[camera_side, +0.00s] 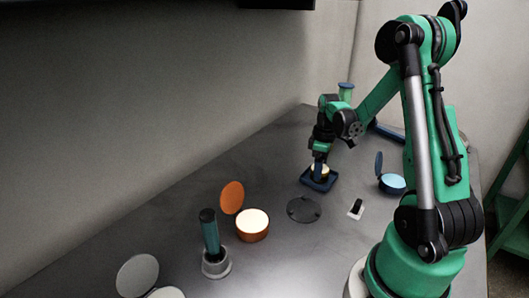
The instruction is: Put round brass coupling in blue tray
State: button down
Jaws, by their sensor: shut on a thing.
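My gripper (319,168) points down over the blue tray (331,187) near the middle of the table. It is shut on the round brass coupling (325,171), a small pale yellowish piece that is partly hidden by the fingers. The coupling is inside the tray's outline in this view. I cannot tell whether it touches the tray floor.
A dark disc (304,210) lies in front of the tray. An orange lidded container (252,232) and a teal cylinder in a grey holder (215,263) stand at left front. A blue lidded container (392,188) and a black-and-white piece (356,208) are at right.

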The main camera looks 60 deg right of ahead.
jog(key=shift+f, duration=0.2)
jog(key=shift+c, duration=0.5)
grip_release()
notch_tip(320, 180, up, 12)
jog(key=w+a+m+t, duration=0.2)
jog(key=a+t, duration=0.5)
jog(key=a, duration=1.6)
jog(key=shift+a+r, duration=0.15)
jog(key=shift+a, duration=0.15)
jog(key=shift+w, duration=0.1)
